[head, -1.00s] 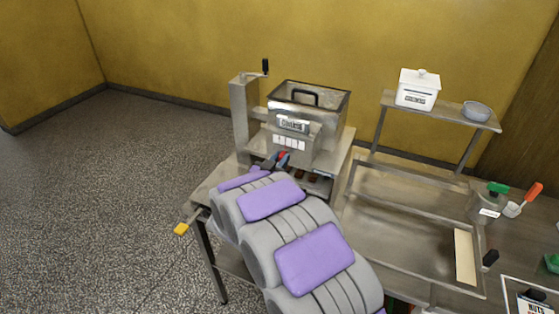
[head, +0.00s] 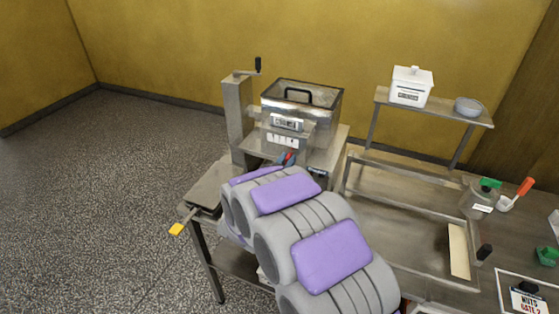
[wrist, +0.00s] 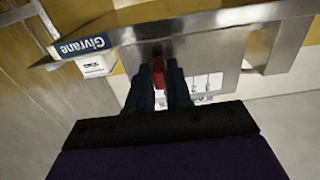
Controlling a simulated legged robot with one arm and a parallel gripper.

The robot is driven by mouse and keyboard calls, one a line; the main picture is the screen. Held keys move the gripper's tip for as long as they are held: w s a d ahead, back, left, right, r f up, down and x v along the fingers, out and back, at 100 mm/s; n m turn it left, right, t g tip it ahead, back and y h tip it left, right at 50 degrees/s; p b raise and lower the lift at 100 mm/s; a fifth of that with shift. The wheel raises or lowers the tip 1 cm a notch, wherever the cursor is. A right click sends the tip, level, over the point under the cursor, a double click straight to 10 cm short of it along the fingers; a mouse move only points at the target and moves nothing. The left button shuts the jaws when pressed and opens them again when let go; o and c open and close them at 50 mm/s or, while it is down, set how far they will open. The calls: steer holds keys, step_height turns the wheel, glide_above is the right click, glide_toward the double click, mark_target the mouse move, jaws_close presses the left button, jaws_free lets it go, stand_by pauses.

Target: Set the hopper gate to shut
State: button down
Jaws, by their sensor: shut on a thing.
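The hopper (head: 292,121) is a metal box with a black handle on its lid and labels on its front. A white scale plate (head: 282,140) sits on the front; in the wrist view the plate (wrist: 207,84) shows small digits. A red gate handle (head: 290,157) is below it, mostly hidden by my gripper (head: 284,159). In the wrist view my gripper (wrist: 166,80) has its dark blue fingers closed on the red handle (wrist: 159,73). The gate itself is hidden, and I cannot read its setting.
A metal column (head: 237,115) with a crank stands left of the hopper. A yellow-ended handle (head: 177,229) juts from the table's left edge. To the right are a shelf with a white lidded box (head: 411,86) and a grey bowl (head: 468,107). Open floor lies left.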

steer(key=shift+f, duration=0.1)
steer(key=c, duration=1.1)
jaws_free()
steer(key=shift+d, duration=0.2)
steer(key=shift+s+a, duration=0.1)
steer(key=p+v, duration=0.3)
steer(key=v, duration=1.4)
steer(key=shift+s, duration=0.1)
